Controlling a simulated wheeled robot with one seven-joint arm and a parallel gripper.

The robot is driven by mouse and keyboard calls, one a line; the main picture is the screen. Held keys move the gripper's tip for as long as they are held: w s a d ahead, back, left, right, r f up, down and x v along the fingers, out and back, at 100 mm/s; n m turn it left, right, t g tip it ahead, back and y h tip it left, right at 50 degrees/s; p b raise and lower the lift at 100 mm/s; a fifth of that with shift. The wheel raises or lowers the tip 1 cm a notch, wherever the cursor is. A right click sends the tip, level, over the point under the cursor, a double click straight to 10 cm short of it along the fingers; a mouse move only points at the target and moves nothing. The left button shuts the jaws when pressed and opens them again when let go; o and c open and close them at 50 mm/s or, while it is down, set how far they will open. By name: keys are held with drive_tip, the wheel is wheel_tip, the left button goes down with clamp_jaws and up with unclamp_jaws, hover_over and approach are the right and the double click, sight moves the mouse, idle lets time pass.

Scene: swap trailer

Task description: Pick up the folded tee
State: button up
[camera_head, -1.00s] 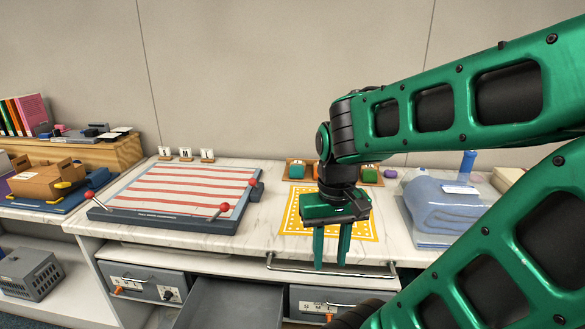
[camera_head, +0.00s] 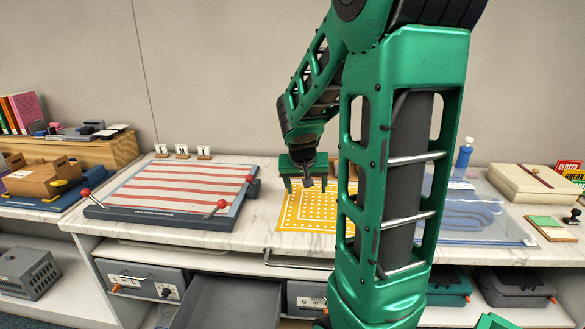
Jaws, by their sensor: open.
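The folded tee (camera_head: 468,212) is a light blue bundle on the right part of the counter, on a clear bluish sheet (camera_head: 505,234). My own arm crosses in front of it and hides its left part. My gripper (camera_head: 304,185) is open and empty, pointing down over the back of the yellow patterned mat (camera_head: 305,212). It is well to the left of the tee and apart from it.
A striped board (camera_head: 175,193) with red-knobbed levers fills the counter's left. A blue bottle (camera_head: 463,158) stands behind the tee; a cream box (camera_head: 535,183) lies to its right. An open drawer (camera_head: 235,302) juts out below the counter.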

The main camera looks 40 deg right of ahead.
drive_tip(key=w+d+f+t+h, duration=0.1)
drive_tip(key=w+d, duration=0.3)
drive_tip(key=w, duration=0.2)
drive_tip(key=w+d+f+t+h, duration=0.2)
drive_tip(key=w+d, duration=0.3)
drive_tip(key=w, duration=0.2)
drive_tip(key=w+d+f+t+h, duration=0.1)
drive_tip(key=w+d+f, duration=0.1)
drive_tip(key=w+d, duration=0.2)
drive_tip(key=shift+w+d+m+t, duration=0.15)
drive_tip(key=shift+w+d+m, duration=0.05)
drive_tip(key=shift+w, duration=0.5)
drive_tip(key=shift+w+d+m+t, duration=0.15)
drive_tip(key=shift+w+d+m, duration=0.05)
drive_tip(key=shift+w, duration=0.5)
drive_tip(key=x, duration=0.4)
drive_tip(key=shift+w+d, duration=0.2)
drive_tip(key=shift+r+x, duration=0.15)
drive_tip(key=shift+x, duration=1.4)
drive_tip(key=shift+r+x, duration=0.15)
drive_tip(key=shift+x, duration=1.35)
drive_tip(key=shift+w, duration=0.15)
drive_tip(key=c, duration=1.2)
